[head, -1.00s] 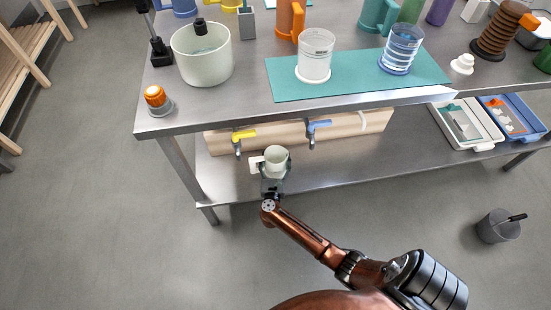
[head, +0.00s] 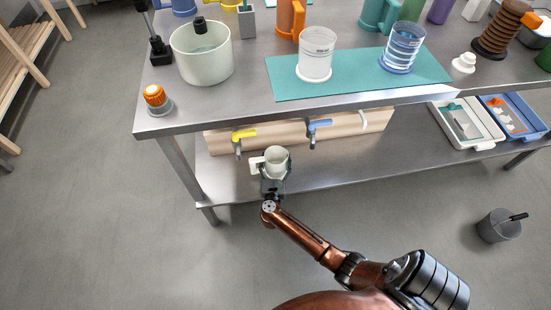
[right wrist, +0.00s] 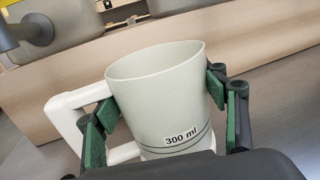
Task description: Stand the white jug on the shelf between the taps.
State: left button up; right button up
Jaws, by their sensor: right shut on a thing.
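The white jug (head: 277,161), pale with a white handle (head: 256,165) on its left, is at the lower shelf (head: 340,170) under the bench. It is between the yellow-lever tap (head: 242,136) and the blue-lever tap (head: 318,126), a little in front of them. In the right wrist view the jug (right wrist: 165,90) reads "300 ml" and looks nearly upright. My right gripper (head: 275,180) is shut on the jug, with green pads (right wrist: 216,90) on both sides of its body. The jug's base is hidden, so I cannot tell whether it touches the shelf. My left gripper is not in view.
A wooden board (head: 350,128) carries the taps behind the jug. The steel bench top (head: 220,112) overhangs the shelf, with a white pot (head: 203,65) and orange-capped bottle (head: 156,99) on it. Trays (head: 468,124) stand on the shelf at the right.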

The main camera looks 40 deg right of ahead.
aim_at(275, 169)
jog(key=shift+f, duration=0.35)
dwell(0.4)
jog(key=o, duration=2.2)
jog(key=shift+c, duration=0.2)
jog(key=shift+s+a, duration=0.1)
jog(key=shift+v, duration=1.45)
jog(key=shift+w, duration=0.2)
jog(key=shift+b+x, duration=0.3)
jog(key=shift+x, duration=0.95)
